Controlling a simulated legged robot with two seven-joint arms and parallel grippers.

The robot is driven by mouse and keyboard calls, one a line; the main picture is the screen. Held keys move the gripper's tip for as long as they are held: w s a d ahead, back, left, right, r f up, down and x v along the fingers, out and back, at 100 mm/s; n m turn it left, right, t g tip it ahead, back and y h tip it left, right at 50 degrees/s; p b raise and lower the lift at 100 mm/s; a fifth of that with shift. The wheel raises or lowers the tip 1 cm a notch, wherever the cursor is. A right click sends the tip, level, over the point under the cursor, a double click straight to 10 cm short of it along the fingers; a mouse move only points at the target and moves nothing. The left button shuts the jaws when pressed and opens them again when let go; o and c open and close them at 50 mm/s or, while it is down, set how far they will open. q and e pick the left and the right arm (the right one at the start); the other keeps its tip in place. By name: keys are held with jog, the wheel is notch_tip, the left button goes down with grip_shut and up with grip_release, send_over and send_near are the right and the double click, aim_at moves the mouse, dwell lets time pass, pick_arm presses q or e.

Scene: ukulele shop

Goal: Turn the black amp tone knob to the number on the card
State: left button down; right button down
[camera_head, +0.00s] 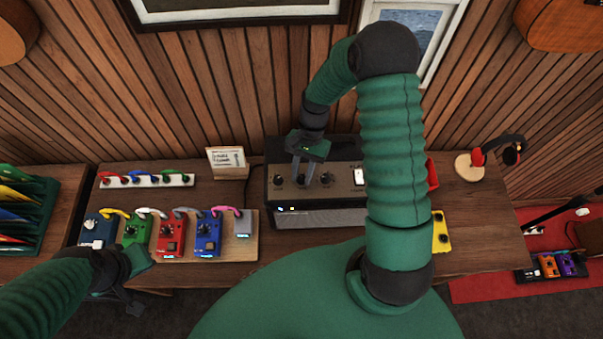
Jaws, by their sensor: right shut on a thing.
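The amp (340,205) stands at the back of the table, with several black knobs in a row on its top panel. My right gripper (304,180) reaches down from above and is shut on the black amp tone knob, which its fingers largely hide. Black knobs also show on either side of it. The knob's pointer and scale numbers are too small to read. A white card (227,158) stands left of the amp; its writing is too small to read. My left gripper (128,304) is low at the table's front left edge, away from the amp; its jaws are unclear.
A board (244,250) with several coloured pedals lies left of the amp, and a white strip (178,181) lies behind it. A yellow pedal (440,236) and a headphone stand (469,166) are on the right. My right arm hides part of the amp's right side.

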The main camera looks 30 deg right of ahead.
jog(key=c, duration=1.5)
grip_release()
jog(key=shift+w+d, duration=0.15)
jog(key=shift+w, duration=0.1)
jog(key=shift+o, duration=1.7)
jog(key=shift+w+d+f, duration=0.1)
jog(key=shift+d+f, duration=0.05)
jog(key=shift+d, duration=0.05)
jog(key=shift+d+r, duration=0.15)
jog(key=shift+r, duration=0.2)
pick_arm(q)
jog(key=b+x, duration=0.4)
jog(key=shift+s+d+f, duration=0.2)
jog(key=shift+s+f, duration=0.05)
jog(key=shift+f, duration=0.15)
pick_arm(e)
jog(key=v, duration=1.6)
jog(key=shift+w+d, duration=0.2)
jog(key=shift+f, duration=0.1)
